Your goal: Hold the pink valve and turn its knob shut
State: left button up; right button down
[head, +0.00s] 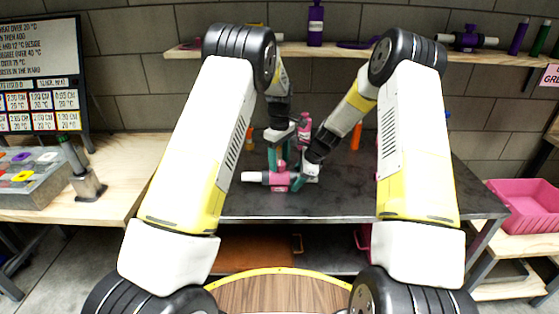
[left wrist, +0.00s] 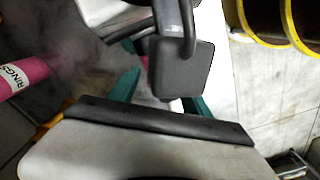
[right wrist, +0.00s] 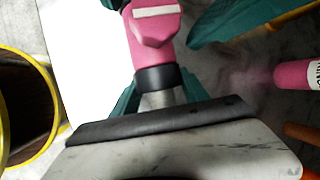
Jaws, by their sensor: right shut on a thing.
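The pink valve (head: 274,179) has a white pipe end at its left and is over the dark tabletop; I cannot tell whether it touches it. My right gripper (head: 300,181) is shut on its right end. In the right wrist view the teal fingers clasp the grey pipe stub below the black collar of the valve (right wrist: 154,42). My left gripper (head: 278,160) points down just above the valve. In the left wrist view its teal fingers stand apart, with a dark block partly hiding the space between them. The knob is not clearly visible.
A pink bottle (head: 304,130) stands behind the grippers on the dark table (head: 345,200). Orange items stand near the wall. A shelf (head: 345,50) with purple and green items runs above. A grey bin (head: 35,178) is left, a pink crate (head: 525,205) right.

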aim_at(280, 163)
dwell(0.3)
pick_arm(q)
notch_tip(280, 163, up, 12)
dwell(0.5)
pick_arm(e)
jog(key=shift+c, duration=2.4)
grip_release()
